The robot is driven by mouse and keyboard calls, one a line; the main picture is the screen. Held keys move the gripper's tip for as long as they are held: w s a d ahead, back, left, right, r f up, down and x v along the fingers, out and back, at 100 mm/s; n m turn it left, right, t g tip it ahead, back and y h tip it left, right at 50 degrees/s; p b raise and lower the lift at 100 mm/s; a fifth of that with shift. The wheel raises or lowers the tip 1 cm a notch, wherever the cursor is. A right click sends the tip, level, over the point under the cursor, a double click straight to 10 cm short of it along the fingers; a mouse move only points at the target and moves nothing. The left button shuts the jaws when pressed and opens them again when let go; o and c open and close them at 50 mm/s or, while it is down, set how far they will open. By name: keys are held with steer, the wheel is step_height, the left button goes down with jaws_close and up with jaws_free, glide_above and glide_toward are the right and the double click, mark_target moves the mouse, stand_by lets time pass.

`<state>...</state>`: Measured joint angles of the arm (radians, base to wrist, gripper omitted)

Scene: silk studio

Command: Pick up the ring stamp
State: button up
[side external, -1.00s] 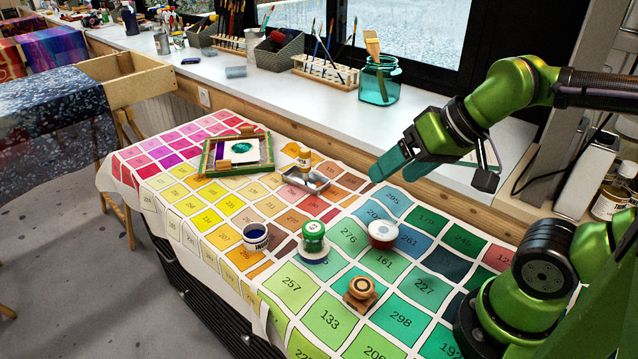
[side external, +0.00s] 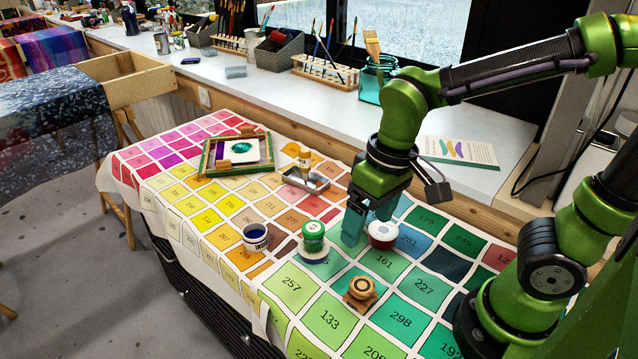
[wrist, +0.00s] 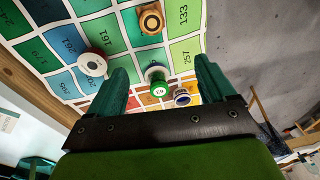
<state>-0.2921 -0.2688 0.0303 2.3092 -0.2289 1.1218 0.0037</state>
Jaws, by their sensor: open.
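The wooden stamp (side external: 360,289), which I take for the ring stamp, sits on the patterned cloth at the front of the green swatches. It has a round, ringed top on a squarish base. It also shows in the wrist view (wrist: 151,19), at the top between the lines of the fingers. My gripper (side external: 367,226) is open and empty, pointing down over the cloth behind the stamp, apart from it. In the wrist view my gripper's teal fingers (wrist: 164,70) are spread wide.
A green-lidded jar (side external: 313,237) stands left of my fingers. A red-and-white round container (side external: 382,235) is close to them on the right. A blue paint pot (side external: 256,238) stands farther left. A metal tray (side external: 304,180) and a green frame (side external: 237,154) lie behind. Cloth around the stamp is clear.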

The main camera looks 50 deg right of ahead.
mark_target(360, 284)
steer(key=shift+g+h, duration=0.6)
steer(key=shift+g, duration=0.1)
step_height(360, 284, down, 11)
steer(key=shift+s+f, duration=0.1)
steer(key=shift+s, duration=0.05)
steer(key=shift+a+f, duration=0.15)
steer(key=shift+f, duration=1.45)
steer(key=shift+a+f, duration=0.1)
steer(key=shift+f, duration=1.45)
steer(key=shift+c, duration=0.5)
steer(key=c, duration=1)
steer(key=shift+c, duration=0.2)
steer(key=shift+r, duration=0.1)
